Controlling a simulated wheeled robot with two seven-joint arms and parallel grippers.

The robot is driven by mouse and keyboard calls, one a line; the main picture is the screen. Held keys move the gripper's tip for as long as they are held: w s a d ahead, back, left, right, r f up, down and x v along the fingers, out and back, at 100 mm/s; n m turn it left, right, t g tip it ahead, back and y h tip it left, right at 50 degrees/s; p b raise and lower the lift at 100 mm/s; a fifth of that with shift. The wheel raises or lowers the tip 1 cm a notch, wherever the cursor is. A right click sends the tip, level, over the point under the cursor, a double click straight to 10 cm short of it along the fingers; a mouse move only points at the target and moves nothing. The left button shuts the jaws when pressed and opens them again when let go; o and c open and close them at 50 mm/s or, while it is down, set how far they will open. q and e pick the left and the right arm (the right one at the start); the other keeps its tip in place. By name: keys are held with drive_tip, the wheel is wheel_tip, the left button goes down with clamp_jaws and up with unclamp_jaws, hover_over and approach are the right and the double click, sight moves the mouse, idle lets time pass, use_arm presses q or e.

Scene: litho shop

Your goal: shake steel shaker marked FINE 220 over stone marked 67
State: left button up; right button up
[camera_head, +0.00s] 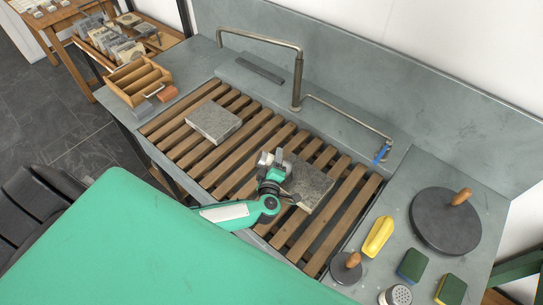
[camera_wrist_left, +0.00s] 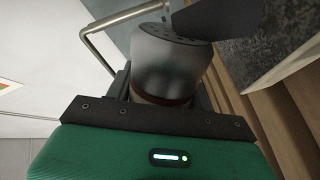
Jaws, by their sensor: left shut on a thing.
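My left gripper (camera_head: 274,162) is shut on a steel shaker (camera_wrist_left: 172,62) with a perforated top. In the left wrist view the shaker fills the space beyond my green gripper body, and a dark finger crosses part of its top. No marking on it is legible. A dark grey stone (camera_head: 312,184) lies on the slatted rack, just right of my left gripper and partly behind it. A lighter grey stone (camera_head: 213,122) lies on the rack further left. I cannot read a number on either stone. My right gripper is not in view.
The right counter holds a round dark disc (camera_head: 445,222), a yellow item (camera_head: 378,237), sponges (camera_head: 412,265) and another perforated shaker (camera_head: 396,296). A wooden box (camera_head: 138,82) stands left.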

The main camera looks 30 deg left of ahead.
use_arm(q)
drive_tip(key=shift+s+d+p, duration=0.1)
drive_tip(key=shift+s+d, duration=0.2)
drive_tip(key=shift+d, duration=1.15)
drive_tip(key=shift+s+d+p, duration=0.15)
drive_tip(key=shift+s+d, duration=0.1)
drive_tip(key=shift+d, duration=1.25)
drive_tip(key=shift+s+d+p, duration=0.1)
drive_tip(key=shift+s+d, duration=0.2)
drive_tip(key=shift+d, duration=1.15)
